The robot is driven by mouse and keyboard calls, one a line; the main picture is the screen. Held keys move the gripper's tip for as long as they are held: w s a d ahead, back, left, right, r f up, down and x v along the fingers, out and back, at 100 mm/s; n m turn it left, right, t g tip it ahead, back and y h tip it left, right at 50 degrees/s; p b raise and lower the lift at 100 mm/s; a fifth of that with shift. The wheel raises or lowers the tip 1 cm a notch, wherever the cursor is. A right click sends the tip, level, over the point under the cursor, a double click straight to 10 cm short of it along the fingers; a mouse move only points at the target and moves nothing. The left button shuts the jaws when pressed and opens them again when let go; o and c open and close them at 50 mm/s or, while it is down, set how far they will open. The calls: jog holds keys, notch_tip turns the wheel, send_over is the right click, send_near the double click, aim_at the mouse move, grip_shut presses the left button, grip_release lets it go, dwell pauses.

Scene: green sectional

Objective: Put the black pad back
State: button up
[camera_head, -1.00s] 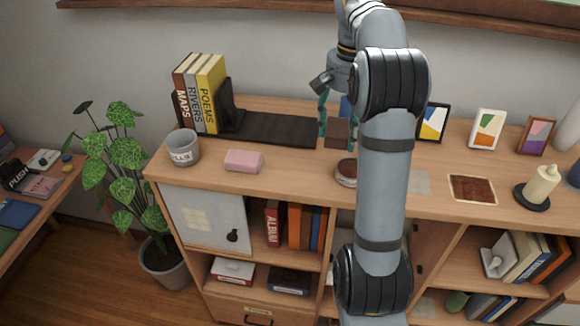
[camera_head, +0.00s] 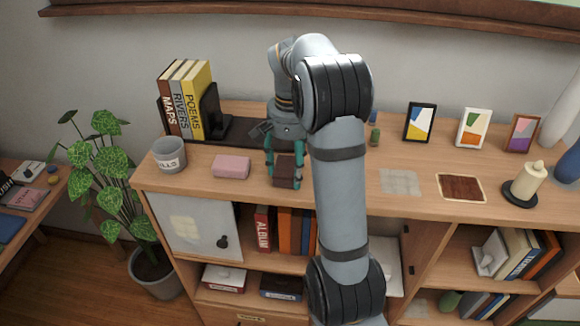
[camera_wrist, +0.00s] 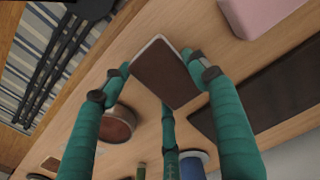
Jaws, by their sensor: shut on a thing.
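My gripper (camera_head: 285,168) is shut on a small dark reddish-brown pad (camera_head: 287,172) with a pale edge. It looks more brown than black. In the wrist view the pad (camera_wrist: 165,72) sits tilted between the teal fingers, over the cabinet top. In the head view it appears near the front edge, just right of a pink block (camera_head: 231,166). A long black base strip (camera_head: 250,130) lies behind my gripper, with an upright black bookend at its left; my gripper and arm hide part of the strip.
Books (camera_head: 186,100) and a grey cup (camera_head: 169,155) stand at the left. A round tin (camera_wrist: 115,124) shows in the wrist view. Small blue and green items (camera_head: 375,136) stand behind my arm. A pale square (camera_head: 400,182), a brown mat (camera_head: 461,187), frames and a candle (camera_head: 526,185) are to the right.

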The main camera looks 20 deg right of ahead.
aim_at(290, 167)
jog(key=shift+f, duration=0.15)
jog(key=o, duration=1.1)
notch_tip(290, 167, up, 12)
jog(key=p, duration=0.2)
jog(key=shift+r+p, duration=0.2)
jog(key=shift+p, duration=0.1)
jog(key=shift+f, duration=0.1)
